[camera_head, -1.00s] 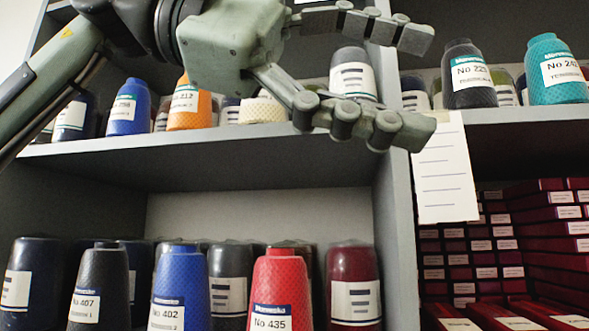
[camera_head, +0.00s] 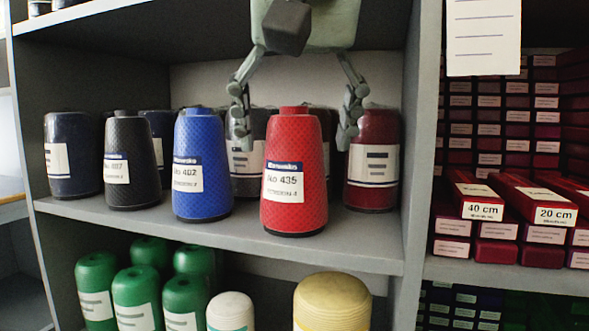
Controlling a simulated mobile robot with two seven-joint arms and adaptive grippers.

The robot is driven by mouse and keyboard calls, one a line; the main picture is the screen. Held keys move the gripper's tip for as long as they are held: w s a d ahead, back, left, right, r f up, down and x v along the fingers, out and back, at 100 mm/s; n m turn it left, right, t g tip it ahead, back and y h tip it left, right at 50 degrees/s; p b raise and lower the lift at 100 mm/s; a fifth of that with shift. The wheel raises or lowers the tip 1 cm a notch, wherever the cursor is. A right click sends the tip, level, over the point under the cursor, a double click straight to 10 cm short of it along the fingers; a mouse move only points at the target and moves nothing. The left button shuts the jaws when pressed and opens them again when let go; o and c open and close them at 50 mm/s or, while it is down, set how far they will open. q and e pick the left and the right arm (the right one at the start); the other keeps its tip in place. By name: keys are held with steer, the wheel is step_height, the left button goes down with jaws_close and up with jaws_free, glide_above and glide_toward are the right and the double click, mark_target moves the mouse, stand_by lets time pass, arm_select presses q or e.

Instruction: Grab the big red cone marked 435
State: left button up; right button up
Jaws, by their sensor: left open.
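The big red cone marked 435 (camera_head: 296,200) stands upright near the front edge of the middle shelf, its label facing me. My left gripper (camera_head: 295,135) comes down from above. Its fingers are spread wide, one on each side of the red cone's upper part as seen here. The left finger overlaps a dark cone behind, and the right finger overlaps the dark red cone. I see no contact with the red cone. My right gripper is not in view.
The blue cone marked 402 (camera_head: 201,175) stands close on the left, with a black cone (camera_head: 131,170) beyond it. A dark red cone (camera_head: 373,172) stands behind right. The shelf (camera_head: 340,245) is bare right of the red cone. A divider (camera_head: 423,150) bounds it.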

mark_target(293, 161)
arm_select(q)
steer(key=shift+w+r, duration=0.1)
steer(key=shift+w, duration=0.9)
steer(key=x, duration=0.5)
steer(key=shift+w+a, duration=0.1)
steer(key=shift+w, duration=0.15)
steer(key=shift+c, duration=0.2)
steer(key=c, duration=1.5)
